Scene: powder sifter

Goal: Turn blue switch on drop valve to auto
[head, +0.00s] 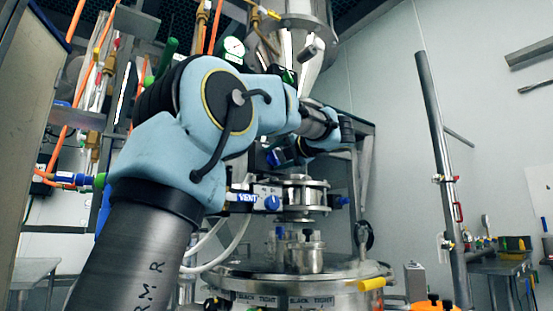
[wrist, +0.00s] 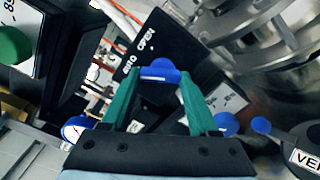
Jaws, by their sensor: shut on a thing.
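In the wrist view, a blue switch (wrist: 160,71) sits on a black valve panel (wrist: 172,38). The panel carries white lettering that reads OPEN, with another word beside it, probably AUTO, partly cut off by the fingers. My gripper (wrist: 160,75) has two green fingers, shut on the blue switch, with one tip at each end of it. The switch lies roughly level across the wrist picture; its exact pointed setting cannot be read. In the head view my arm covers the switch and the panel.
In the head view, a box marked VENT with a blue knob (head: 272,203) sits below my arm. A metal vessel (head: 345,272) stands beneath it. A grey post (head: 438,150) stands at the right. A round gauge (wrist: 75,128) and another blue knob (wrist: 228,124) are near my fingers.

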